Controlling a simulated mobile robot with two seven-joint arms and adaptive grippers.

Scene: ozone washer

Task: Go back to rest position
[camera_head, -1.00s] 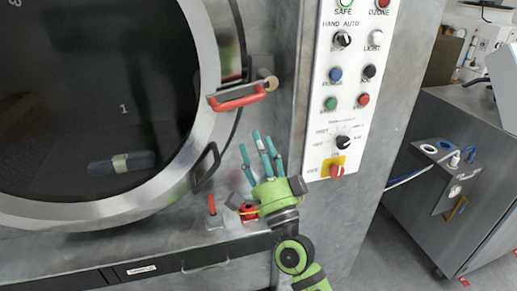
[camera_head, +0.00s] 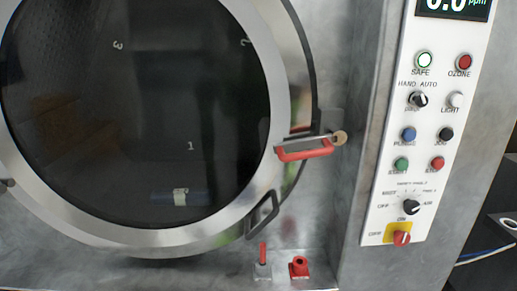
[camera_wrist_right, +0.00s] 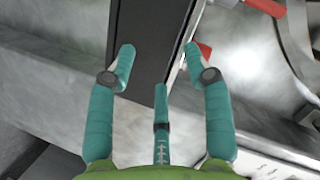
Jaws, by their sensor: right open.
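My right gripper (camera_wrist_right: 157,62) shows in the right wrist view with its teal fingers spread apart and nothing between them. Behind it are a dark panel and grey metal surfaces of the washer. Neither of my grippers shows in the head view. The washer's round door (camera_head: 275,75) has a metal rim around dark glass and looks closed. A red-handled latch (camera_head: 306,150) sits at the door's right side.
A white control panel (camera_head: 430,130) with buttons and knobs is at the right. A small red lever (camera_head: 263,253) and a red fitting (camera_head: 299,267) are below the door. A blue cylinder (camera_head: 168,197) shows behind the glass.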

